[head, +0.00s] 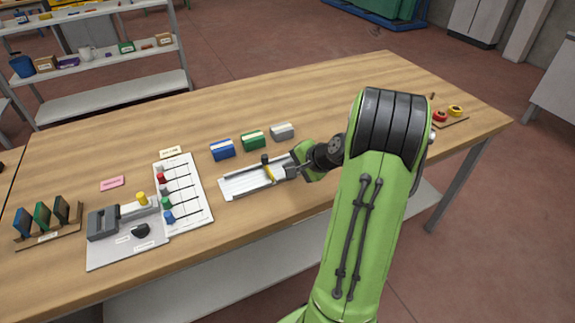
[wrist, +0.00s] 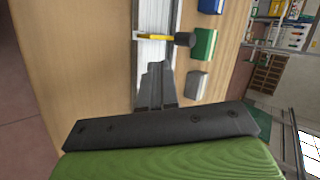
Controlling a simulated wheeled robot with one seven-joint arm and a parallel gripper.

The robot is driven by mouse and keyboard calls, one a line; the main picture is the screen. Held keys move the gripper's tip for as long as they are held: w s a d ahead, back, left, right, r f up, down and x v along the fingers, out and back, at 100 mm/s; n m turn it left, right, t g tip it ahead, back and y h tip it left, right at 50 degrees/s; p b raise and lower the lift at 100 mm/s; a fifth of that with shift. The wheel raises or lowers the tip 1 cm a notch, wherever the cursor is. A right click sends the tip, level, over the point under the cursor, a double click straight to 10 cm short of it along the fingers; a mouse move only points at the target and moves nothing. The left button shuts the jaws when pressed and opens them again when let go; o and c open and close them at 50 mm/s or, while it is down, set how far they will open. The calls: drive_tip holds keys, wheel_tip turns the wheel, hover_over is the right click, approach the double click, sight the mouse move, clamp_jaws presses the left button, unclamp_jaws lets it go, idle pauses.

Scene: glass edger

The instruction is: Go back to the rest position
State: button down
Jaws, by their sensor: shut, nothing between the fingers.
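My gripper (head: 291,172) is at the right end of a silver-white rail tray (head: 236,185) on the wooden table. Its dark fingers (wrist: 155,87) are together and hold nothing. In the wrist view they point along the tray (wrist: 153,56). A yellow-handled tool with a black knob (head: 270,170) stands across the tray, just beyond the fingertips. It also shows in the wrist view (wrist: 165,38). I cannot tell whether the fingers touch the tray. My green arm hides part of the table's right side.
Blue (head: 222,150), green (head: 253,140) and grey (head: 282,131) blocks stand behind the tray. A white board with colored knobs (head: 190,190) and a grey machine plate (head: 125,240) lie left. The table's back middle is clear.

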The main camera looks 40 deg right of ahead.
drive_tip(key=shift+s+d+r+p, duration=0.1)
drive_tip(key=shift+s+r+p, duration=0.1)
drive_tip(key=shift+r, duration=0.25)
drive_tip(key=shift+s+r+p, duration=0.1)
drive_tip(key=shift+r+p, duration=0.05)
drive_tip(key=shift+r, duration=0.3)
drive_tip(key=p+v, duration=0.1)
drive_tip(key=v, duration=0.4)
drive_tip(key=shift+s+r, duration=0.2)
drive_tip(key=shift+s, duration=0.2)
drive_tip(key=a+r+n+g+p, duration=0.2)
drive_tip(key=a+r+n, duration=0.2)
drive_tip(key=a, duration=0.5)
drive_tip(key=a+r+n+g+p, duration=0.1)
drive_tip(key=a+r+n, duration=0.4)
drive_tip(key=a, duration=0.3)
drive_tip(key=s+a+r+n+p, duration=0.1)
drive_tip(key=s+a+r+n, duration=0.1)
drive_tip(key=s+a, duration=0.1)
drive_tip(key=s+a+r+n+p, duration=0.1)
drive_tip(key=s+a+n, duration=0.2)
drive_tip(key=s, duration=0.3)
drive_tip(key=s+a+r+n+g+h+p, duration=0.1)
drive_tip(key=s+a+r+n, duration=0.1)
drive_tip(key=s, duration=0.3)
drive_tip(key=shift+a+r+n, duration=0.35)
drive_tip(key=shift+a+n, duration=0.05)
drive_tip(key=shift+a, duration=0.35)
